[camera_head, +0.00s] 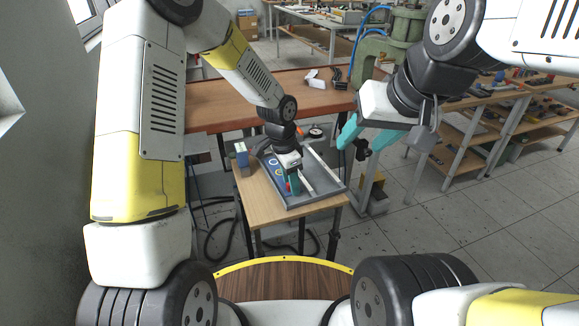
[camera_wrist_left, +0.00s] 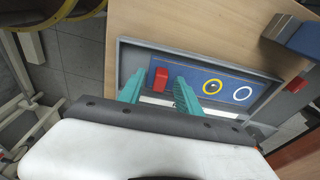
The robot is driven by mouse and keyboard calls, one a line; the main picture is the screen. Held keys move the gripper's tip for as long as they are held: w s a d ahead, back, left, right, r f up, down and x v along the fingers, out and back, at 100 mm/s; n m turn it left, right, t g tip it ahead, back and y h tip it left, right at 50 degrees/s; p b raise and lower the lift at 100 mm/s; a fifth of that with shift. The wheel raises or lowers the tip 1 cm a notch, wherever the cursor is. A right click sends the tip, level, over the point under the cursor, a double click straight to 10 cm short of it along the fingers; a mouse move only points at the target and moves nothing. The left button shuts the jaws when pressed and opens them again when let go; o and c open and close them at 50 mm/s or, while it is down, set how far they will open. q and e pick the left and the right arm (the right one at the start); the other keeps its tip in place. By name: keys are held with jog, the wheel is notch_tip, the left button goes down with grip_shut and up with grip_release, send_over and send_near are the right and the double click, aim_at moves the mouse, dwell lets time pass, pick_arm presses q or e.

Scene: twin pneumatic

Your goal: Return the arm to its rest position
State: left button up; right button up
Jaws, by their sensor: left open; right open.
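My left gripper (camera_head: 293,187) reaches down over a grey tray (camera_head: 326,193) on a small wooden table. In the left wrist view its teal fingers (camera_wrist_left: 158,80) are apart, and a red block (camera_wrist_left: 160,76) shows in the gap near their tips; I cannot tell whether they touch it. The block stands at one end of a blue panel (camera_wrist_left: 226,86) with a yellow ring and a white ring. My right gripper (camera_head: 357,146) hangs in the air to the right of the tray, its teal fingers open and empty.
The small table (camera_head: 246,187) also bears a blue-grey block (camera_head: 241,157) at its left edge. A long brown workbench (camera_head: 222,107) stands behind, with a green press (camera_head: 377,55) at its right. Grey tiled floor is open at the right front.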

pick_arm(q)
jog(key=s+a+r+n+t, duration=0.15)
jog(key=a+r, duration=0.25)
jog(key=r, duration=0.5)
jog(key=s+a+r+n, duration=0.2)
jog(key=s+a+r, duration=0.15)
jog(key=r, duration=0.45)
jog(key=s+a+r+n+t, duration=0.2)
jog(key=s+a+r+n, duration=0.2)
jog(key=s, duration=0.3)
jog(key=s+a+r+n+t, duration=0.2)
jog(key=s+a+r+n, duration=0.3)
jog(key=s, duration=0.3)
jog(key=shift+s+r+h, duration=0.25)
jog(key=shift+r+h, duration=0.05)
jog(key=shift+r, duration=0.25)
jog(key=shift+n, duration=0.25)
